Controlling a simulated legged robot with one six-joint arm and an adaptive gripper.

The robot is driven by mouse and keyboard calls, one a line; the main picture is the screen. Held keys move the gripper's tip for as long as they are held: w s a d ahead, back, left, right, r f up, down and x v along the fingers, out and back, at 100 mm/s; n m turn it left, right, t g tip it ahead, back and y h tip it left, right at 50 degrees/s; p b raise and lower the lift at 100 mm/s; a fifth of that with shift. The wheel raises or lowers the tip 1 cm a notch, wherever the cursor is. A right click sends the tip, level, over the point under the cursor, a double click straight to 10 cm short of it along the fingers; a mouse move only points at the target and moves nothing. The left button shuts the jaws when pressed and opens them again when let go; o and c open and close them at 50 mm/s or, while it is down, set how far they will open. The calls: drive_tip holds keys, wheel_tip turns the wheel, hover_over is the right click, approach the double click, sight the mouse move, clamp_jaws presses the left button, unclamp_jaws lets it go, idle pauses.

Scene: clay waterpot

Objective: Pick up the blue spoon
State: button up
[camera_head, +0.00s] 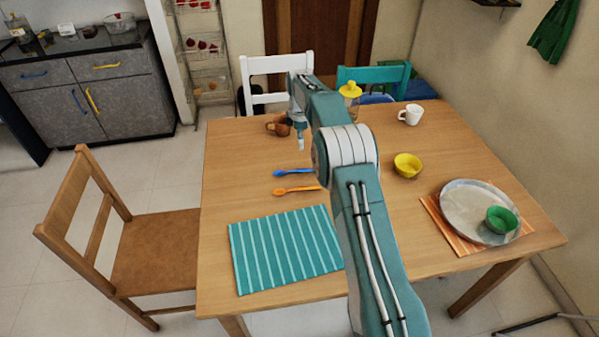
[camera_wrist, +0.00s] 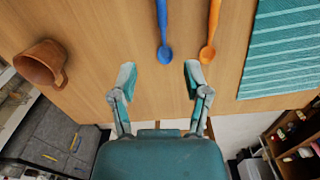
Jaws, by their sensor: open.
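The blue spoon (camera_head: 292,172) lies on the wooden table, just beyond an orange spoon (camera_head: 297,190). In the wrist view the blue spoon (camera_wrist: 163,30) points down toward my gripper, its bowl near the bottom end, with the orange spoon (camera_wrist: 211,30) to its right. My gripper (camera_wrist: 160,78) is open and empty, its two fingers spread apart. The blue spoon's bowl is just above the gap between the fingertips in that view. In the head view my gripper (camera_head: 299,143) hangs over the table, beyond the blue spoon. The spoons' right ends are close to or behind my arm there.
A clay pot (camera_head: 277,127) stands next to my gripper. A striped teal placemat (camera_head: 285,248) lies nearer. On the right are a yellow bowl (camera_head: 407,166), a white mug (camera_head: 411,115) and a metal tray (camera_head: 470,212) with a green bowl (camera_head: 501,219). The table left of the spoons is clear.

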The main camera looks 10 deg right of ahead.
wheel_tip(320, 180, down, 2)
hover_over(299, 170)
drive_tip(key=f, duration=0.5)
drive_tip(key=shift+w+d+f, duration=0.35)
drive_tip(key=shift+a+f, duration=0.25)
drive_tip(key=shift+f, duration=0.05)
drive_tip(key=f, duration=0.4)
drive_tip(key=shift+s+f, duration=0.25)
drive_tip(key=shift+d, duration=0.2)
drive_tip(key=shift+a, duration=0.1)
drive_tip(key=c, duration=0.7)
drive_tip(key=shift+a, duration=0.2)
clamp_jaws()
